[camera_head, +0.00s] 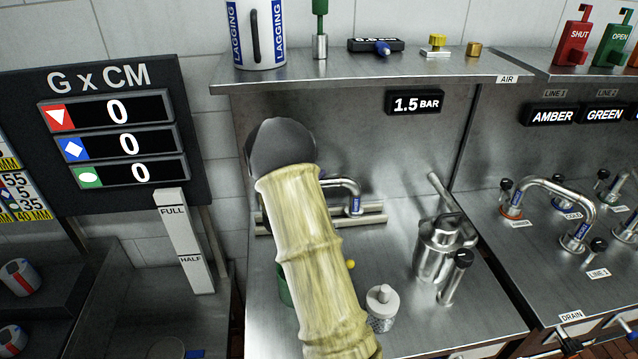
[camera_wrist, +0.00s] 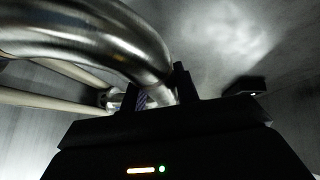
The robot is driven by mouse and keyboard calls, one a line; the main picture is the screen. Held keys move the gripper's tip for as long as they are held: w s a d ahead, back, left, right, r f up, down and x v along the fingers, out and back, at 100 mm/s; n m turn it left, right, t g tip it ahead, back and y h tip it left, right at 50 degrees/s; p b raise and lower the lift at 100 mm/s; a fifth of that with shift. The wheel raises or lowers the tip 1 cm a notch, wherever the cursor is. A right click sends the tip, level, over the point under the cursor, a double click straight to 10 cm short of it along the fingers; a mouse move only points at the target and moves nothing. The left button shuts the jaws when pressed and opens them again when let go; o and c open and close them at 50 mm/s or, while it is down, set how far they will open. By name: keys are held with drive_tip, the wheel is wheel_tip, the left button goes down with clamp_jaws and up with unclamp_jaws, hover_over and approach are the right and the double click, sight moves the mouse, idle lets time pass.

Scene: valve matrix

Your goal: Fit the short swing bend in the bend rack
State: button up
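The short swing bend, a curved steel pipe (camera_head: 340,184) with a blue label on its right leg, shows at the back of the left counter, partly behind my arm. It fills the upper left of the wrist view (camera_wrist: 95,35). The bend rack (camera_head: 374,219), a pair of pale rails, lies below it against the back panel; its left part is hidden by my arm. My gripper (camera_wrist: 158,92) has one finger on each side of a leg of the bend and looks closed on it. My arm hides the gripper in the head view. Whether the bend touches the rack cannot be told.
A steel jug (camera_head: 436,250) and a black-capped fitting (camera_head: 456,276) stand right of my arm. A white-capped jar (camera_head: 382,308) stands near the front. A shelf (camera_head: 400,68) overhangs the counter. Connected pipework (camera_head: 560,192) stands on the right counter.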

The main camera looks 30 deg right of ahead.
drive_tip(key=o, duration=0.5)
drive_tip(key=shift+r, duration=0.1)
drive_tip(key=b+v, duration=0.3)
drive_tip(key=v, duration=1.4)
drive_tip(key=shift+a, duration=0.25)
drive_tip(key=shift+r, duration=0.15)
wheel_tip(320, 180, up, 8)
drive_tip(key=p, duration=0.4)
drive_tip(key=shift+p, duration=0.3)
drive_tip(key=shift+w, duration=0.1)
